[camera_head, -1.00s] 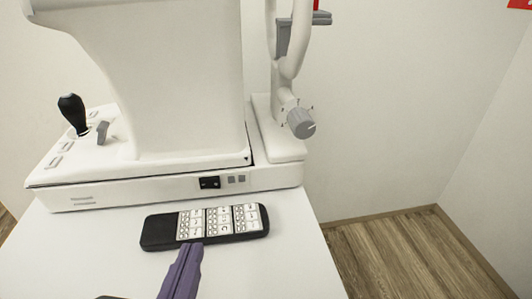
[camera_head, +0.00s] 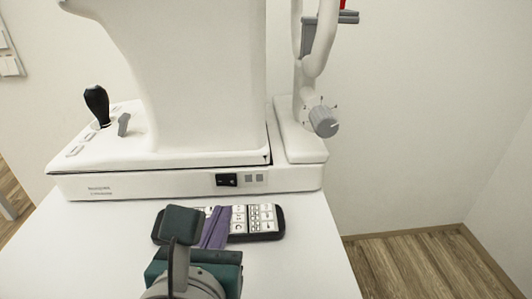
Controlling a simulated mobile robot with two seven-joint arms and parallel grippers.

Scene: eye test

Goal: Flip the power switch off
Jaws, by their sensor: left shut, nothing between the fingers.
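The power switch (camera_head: 227,180) is a small black rocker on the front face of the white eye-test machine's base (camera_head: 140,187). Which way the rocker is tipped is too small to tell. My left gripper (camera_head: 217,211) has purple fingers, shut and empty. Its tip shows over the remote, below the switch in the picture and apart from it. The dark green and grey wrist of my left arm fills the bottom middle. My right gripper is not in view.
A black remote (camera_head: 265,224) with white keys lies on the white table (camera_head: 310,265), partly hidden by my gripper. Two grey squares sit right of the switch. A black joystick (camera_head: 97,104) stands at left and a grey knob (camera_head: 324,121) at right.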

